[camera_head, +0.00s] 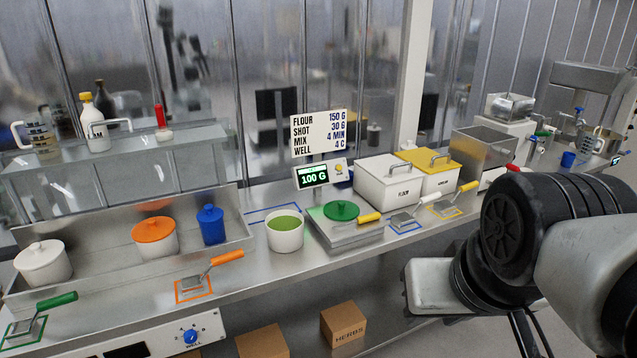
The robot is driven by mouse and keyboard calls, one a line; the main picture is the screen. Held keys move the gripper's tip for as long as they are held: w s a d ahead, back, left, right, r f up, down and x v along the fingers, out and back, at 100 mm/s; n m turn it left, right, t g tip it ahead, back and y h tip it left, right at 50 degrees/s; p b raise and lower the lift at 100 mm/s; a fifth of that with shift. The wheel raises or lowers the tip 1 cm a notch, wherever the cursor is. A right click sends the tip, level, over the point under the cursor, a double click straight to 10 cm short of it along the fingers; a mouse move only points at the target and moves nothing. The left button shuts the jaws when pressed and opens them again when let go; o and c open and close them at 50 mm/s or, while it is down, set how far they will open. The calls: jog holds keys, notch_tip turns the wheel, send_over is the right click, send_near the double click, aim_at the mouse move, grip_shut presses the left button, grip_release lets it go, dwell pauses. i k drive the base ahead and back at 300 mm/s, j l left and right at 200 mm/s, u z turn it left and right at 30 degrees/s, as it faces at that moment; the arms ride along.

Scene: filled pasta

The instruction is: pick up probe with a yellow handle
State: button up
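A short yellow handle (369,218) lies at the right front of the flat scale (344,236), beside a round green lid (341,210). A thin part seems to run left from it, too small to make out fully, so it looks like the probe. Another yellow handle (468,187) belongs to a flat-bladed scoop inside a yellow outline farther right. My arm fills the right side of the picture, to the right of both handles. My gripper's fingers cannot be made out.
A white pot (285,236) with green contents stands left of the scale. The scale's display (313,177) reads 100 G. White and yellow-lidded bins (390,183) stand behind. A white-handled scoop (402,222) lies between the yellow handles. An orange-handled scoop (193,284) lies at left.

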aim_at(369, 218)
jog(key=i+l+u, duration=0.3)
jog(key=i+l, duration=0.15)
jog(key=i+l+u, duration=0.3)
jog(key=i+l, duration=0.3)
jog(key=i+l+u, duration=0.3)
jog(key=i+l, duration=0.2)
jog(key=l, duration=0.15)
